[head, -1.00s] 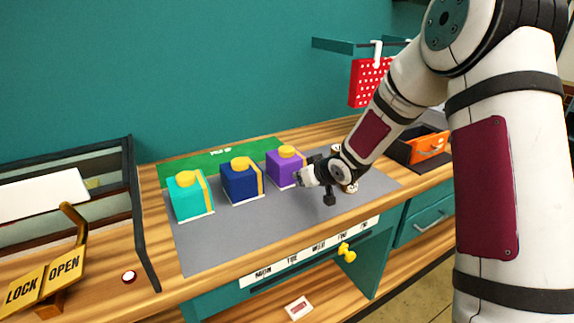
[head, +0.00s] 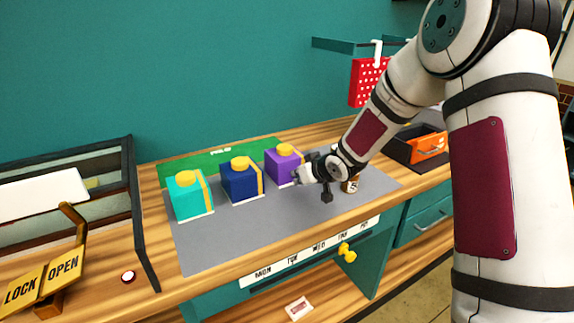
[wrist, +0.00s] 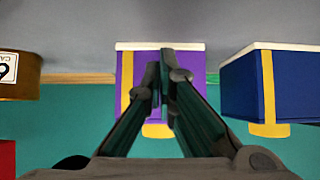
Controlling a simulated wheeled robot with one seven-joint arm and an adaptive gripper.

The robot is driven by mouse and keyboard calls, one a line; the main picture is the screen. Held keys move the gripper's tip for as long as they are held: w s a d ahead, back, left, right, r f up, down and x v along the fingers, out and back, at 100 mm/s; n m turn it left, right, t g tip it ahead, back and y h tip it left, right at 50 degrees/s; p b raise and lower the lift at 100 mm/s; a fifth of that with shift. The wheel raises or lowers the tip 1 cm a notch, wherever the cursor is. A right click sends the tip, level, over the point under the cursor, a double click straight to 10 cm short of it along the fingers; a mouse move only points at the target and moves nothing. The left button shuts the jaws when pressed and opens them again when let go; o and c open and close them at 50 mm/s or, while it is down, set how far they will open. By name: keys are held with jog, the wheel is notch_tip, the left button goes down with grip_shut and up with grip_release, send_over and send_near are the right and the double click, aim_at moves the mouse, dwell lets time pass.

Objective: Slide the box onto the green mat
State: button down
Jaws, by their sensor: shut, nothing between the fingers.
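Three boxes with yellow tops and bands stand in a row on a grey surface: turquoise (head: 186,198), dark blue (head: 238,184) and purple (head: 281,168). The green mat (head: 212,161) is a strip behind them along the wall, partly hidden by the boxes. My gripper (head: 297,176) is shut and empty at the near right side of the purple box. In the wrist view the shut fingertips (wrist: 165,56) lie across the face of the purple box (wrist: 190,66), at or very close to it. Exact contact is hard to tell.
A brown labelled jar (head: 352,185) stands right of my gripper. The dark blue box (wrist: 287,85) is close beside the purple one in the wrist view. An orange-fronted bin (head: 428,146) is farther right. The front of the grey surface (head: 240,234) is clear.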

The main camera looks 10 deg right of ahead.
jog(key=shift+w+a, duration=0.25)
jog(key=shift+w, duration=0.45)
jog(key=shift+w+a, duration=0.25)
jog(key=shift+w, duration=0.45)
jog(key=shift+w+a+b, duration=0.3)
jog(key=shift+w+b, duration=0.05)
jog(key=shift+w, duration=0.6)
jog(key=shift+w+a+b, duration=0.25)
jog(key=shift+w+b, duration=0.05)
jog(key=shift+w, duration=0.65)
jog(key=shift+w+a+b, duration=0.25)
jog(key=shift+w+b, duration=0.05)
jog(key=shift+w, duration=0.7)
jog(key=shift+w+a+b, duration=0.25)
jog(key=shift+w, duration=0.7)
jog(key=shift+w+a+b, duration=0.25)
jog(key=shift+w+b, duration=0.2)
jog(key=shift+w, duration=0.5)
jog(key=shift+w+a+b, duration=0.25)
jog(key=shift+w+b, duration=0.15)
jog(key=shift+w, duration=0.55)
jog(key=shift+w, duration=0.1)
